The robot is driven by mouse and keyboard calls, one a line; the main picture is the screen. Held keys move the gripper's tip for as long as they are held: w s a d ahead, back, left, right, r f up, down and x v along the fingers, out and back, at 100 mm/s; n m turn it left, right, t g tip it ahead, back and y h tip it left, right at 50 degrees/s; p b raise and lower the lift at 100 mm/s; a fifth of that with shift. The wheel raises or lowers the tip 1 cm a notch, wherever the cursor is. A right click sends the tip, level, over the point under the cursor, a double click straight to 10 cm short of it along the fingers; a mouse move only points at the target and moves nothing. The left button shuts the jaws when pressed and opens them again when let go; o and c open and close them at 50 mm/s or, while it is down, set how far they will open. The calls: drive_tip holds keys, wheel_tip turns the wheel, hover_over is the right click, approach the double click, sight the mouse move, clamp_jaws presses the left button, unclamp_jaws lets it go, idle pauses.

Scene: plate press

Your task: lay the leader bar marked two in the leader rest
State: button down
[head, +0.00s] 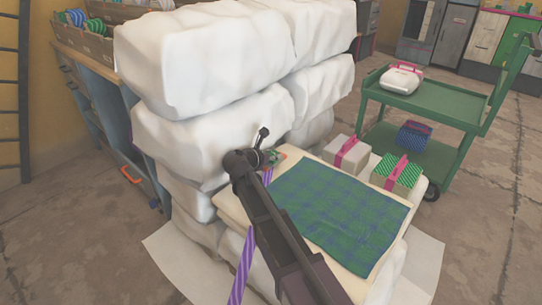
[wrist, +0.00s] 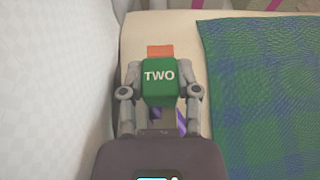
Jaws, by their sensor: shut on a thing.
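My gripper (wrist: 161,72) is shut on a green block marked TWO (wrist: 160,86), the leader bar's marked part, with a finger on each side. An orange piece (wrist: 160,51) shows just beyond the block. In the head view my gripper (head: 268,158) is over the back left corner of a cream board (head: 231,209), close to the white bales, and the bar is mostly hidden. I cannot make out the leader rest.
Tall stacked white bales (head: 205,115) stand close on the left of the gripper. A blue-green checked cloth (head: 340,212) covers much of the board. Two strapped parcels (head: 347,152) sit behind it. A green cart (head: 430,104) stands at the back right.

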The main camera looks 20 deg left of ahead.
drive_tip(key=shift+f, duration=0.15)
drive_tip(key=shift+c, duration=1.7)
unclamp_jaws()
drive_tip(key=shift+r, duration=0.25)
drive_tip(key=p+v, duration=0.4)
drive_tip(key=v, duration=0.6)
drive_tip(key=shift+s+a+r, duration=0.1)
drive_tip(key=shift+s, duration=0.1)
drive_tip(key=shift+s+a+r+p, duration=0.2)
drive_tip(key=shift+s+a+p, duration=0.1)
drive_tip(key=shift+s, duration=0.35)
